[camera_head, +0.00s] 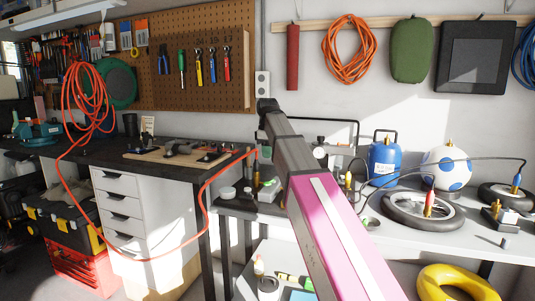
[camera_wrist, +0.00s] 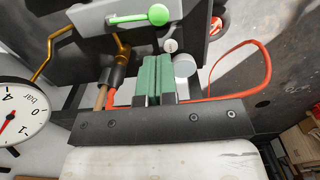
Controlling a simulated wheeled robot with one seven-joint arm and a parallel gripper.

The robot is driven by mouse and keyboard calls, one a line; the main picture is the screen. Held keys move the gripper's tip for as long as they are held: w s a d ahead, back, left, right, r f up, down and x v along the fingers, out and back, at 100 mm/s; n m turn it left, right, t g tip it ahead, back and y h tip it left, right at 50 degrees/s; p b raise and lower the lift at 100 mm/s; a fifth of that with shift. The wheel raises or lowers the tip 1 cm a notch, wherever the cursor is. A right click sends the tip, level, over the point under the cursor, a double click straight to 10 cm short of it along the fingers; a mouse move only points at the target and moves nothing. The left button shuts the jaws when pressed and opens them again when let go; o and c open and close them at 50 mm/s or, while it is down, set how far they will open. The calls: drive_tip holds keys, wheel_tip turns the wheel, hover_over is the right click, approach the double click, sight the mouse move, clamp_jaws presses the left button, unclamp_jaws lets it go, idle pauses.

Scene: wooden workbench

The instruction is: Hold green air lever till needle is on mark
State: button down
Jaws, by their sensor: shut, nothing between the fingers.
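The green lever (camera_wrist: 140,17) has a round knob at its right end and sits on a grey block (camera_wrist: 92,18) at the top of the wrist view. My gripper (camera_wrist: 162,60) is shut and empty, its green finger pads together. Its tips are below the lever and apart from it in the picture. The white gauge (camera_wrist: 25,105), marked in bar, is cut off at the left edge. Its red needle (camera_wrist: 7,123) points down and left. I cannot make out a target mark. In the head view my arm hides the lever and gripper.
The grey bench (camera_head: 465,222) holds a blue tank (camera_head: 383,160), a blue-spotted white ball (camera_head: 446,168) and a wheel (camera_head: 423,211). A red hose (camera_wrist: 262,62) loops right of the fingers. Brass-fitted tubes (camera_wrist: 122,50) stand close on their left. A yellow ring (camera_head: 455,283) lies below the bench.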

sight(267, 184)
wheel_tip(267, 184, down, 11)
drive_tip(key=shift+r, duration=0.1)
idle(0.3)
drive_tip(key=shift+s+a+f+t, duration=0.1)
drive_tip(key=shift+s+f+t, duration=0.2)
drive_tip(key=shift+t, duration=0.3)
drive_tip(key=shift+s+f+t+h, duration=0.1)
drive_tip(key=shift+f+t+h, duration=0.2)
drive_tip(key=shift+t+h, duration=0.15)
drive_tip(key=shift+a+f, duration=0.1)
drive_tip(key=shift+f, duration=0.3)
idle(1.4)
